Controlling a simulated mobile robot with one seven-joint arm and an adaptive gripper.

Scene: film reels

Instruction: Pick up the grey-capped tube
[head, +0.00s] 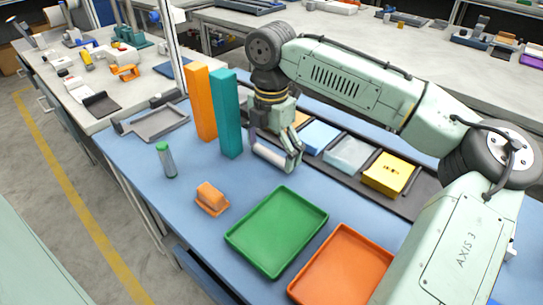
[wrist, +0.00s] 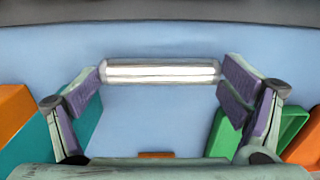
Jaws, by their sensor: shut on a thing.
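My gripper (head: 272,158) is shut on a pale, silver-white cylinder (head: 271,155). In the wrist view the cylinder (wrist: 160,72) lies level across the gap between the purple finger pads (wrist: 161,82), one end against each.
Orange (head: 200,103) and teal (head: 225,115) tall blocks stand just left of my gripper. A green tray (head: 277,270) and an orange tray (head: 345,228) lie in front. A dark rack (head: 425,190) with coloured boxes is behind. An orange block (head: 211,197) sits near the left edge.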

